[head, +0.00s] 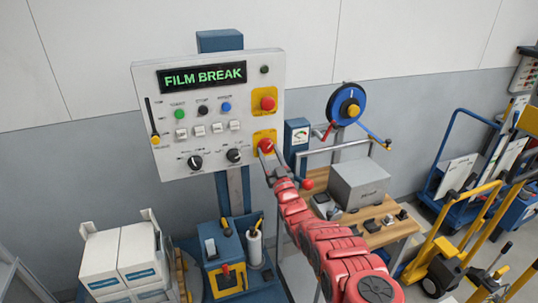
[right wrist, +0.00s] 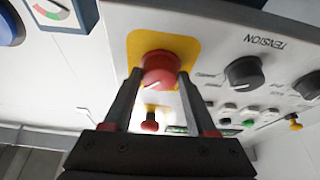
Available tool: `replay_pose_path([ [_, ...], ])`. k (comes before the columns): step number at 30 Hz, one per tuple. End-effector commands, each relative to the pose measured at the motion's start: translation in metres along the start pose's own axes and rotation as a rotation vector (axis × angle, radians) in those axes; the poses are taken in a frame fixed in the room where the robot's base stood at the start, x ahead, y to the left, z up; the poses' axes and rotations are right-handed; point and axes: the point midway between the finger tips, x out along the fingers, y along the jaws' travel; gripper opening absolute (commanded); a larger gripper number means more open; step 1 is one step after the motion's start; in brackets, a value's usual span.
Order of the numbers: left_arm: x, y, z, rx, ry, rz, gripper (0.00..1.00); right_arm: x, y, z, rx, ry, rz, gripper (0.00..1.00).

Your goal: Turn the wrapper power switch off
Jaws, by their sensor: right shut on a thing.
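The wrapper control panel (head: 180,88) is a pale box on a blue post, with a lit green "FILM BREAK" display (head: 201,75). At its lower right is a red rotary knob (head: 265,145) on a yellow plate, which I take for the power switch. My right gripper (head: 268,155) reaches it from below right. In the right wrist view my gripper (right wrist: 159,82) has one finger on each side of the red knob (right wrist: 160,66) and is shut on it. A short white mark shows on the knob's face. My left gripper is not in view.
A red button (head: 267,104) on yellow sits above the knob. Black dials (head: 233,156), coloured buttons and white switches lie to its left. A wooden bench (head: 374,237) with a grey box (head: 358,185) stands right; stacked cartons (head: 119,258) stand lower left.

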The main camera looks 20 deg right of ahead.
Motion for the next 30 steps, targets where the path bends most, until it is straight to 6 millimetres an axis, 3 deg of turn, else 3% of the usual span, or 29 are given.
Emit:
replay_pose_path([
  [14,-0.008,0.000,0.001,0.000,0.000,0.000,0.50,0.001,0.005,-0.002,-0.350,0.003,-0.143,0.02],
  [30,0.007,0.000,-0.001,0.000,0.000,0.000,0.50,0.003,0.009,-0.006,-0.824,0.001,-0.340,0.02],
])
